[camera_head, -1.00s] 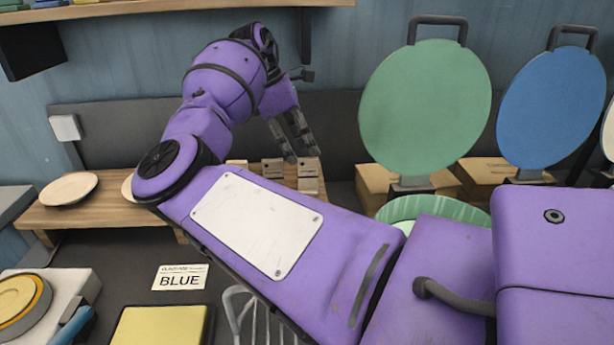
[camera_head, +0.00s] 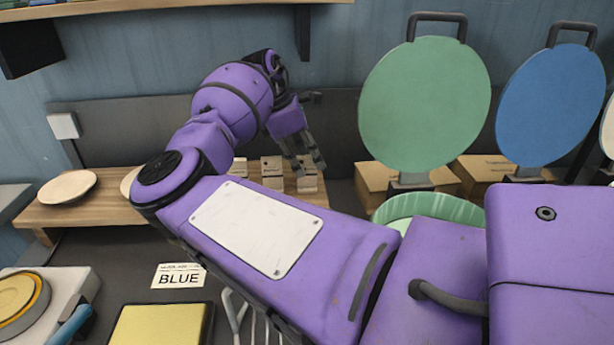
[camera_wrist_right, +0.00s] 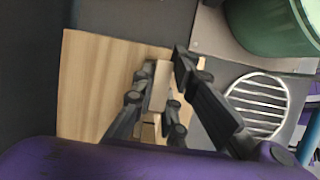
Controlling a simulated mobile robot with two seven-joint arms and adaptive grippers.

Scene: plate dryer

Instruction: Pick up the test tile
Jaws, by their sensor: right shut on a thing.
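Small pale tan blocks with dark marks stand on the wooden board (camera_head: 95,208) at the back; the test tile is likely the rightmost one (camera_head: 306,182). My right gripper (camera_head: 309,167) is down at this block, its fingers partly covering it. In the right wrist view, a tan block (camera_wrist_right: 158,85) sits between the two dark fingers of the gripper (camera_wrist_right: 160,80), which is shut on it. I cannot tell whether it is clear of the board. Another tan block (camera_head: 271,170) stands just to the left. My left gripper is not in view.
A green disc (camera_head: 425,105) and a blue disc (camera_head: 551,105) stand upright at the right. A green bowl (camera_head: 430,207) is below the green disc. A pale plate (camera_head: 68,187) lies on the board's left. A BLUE label (camera_head: 180,277) and yellow pad (camera_head: 160,325) lie in front.

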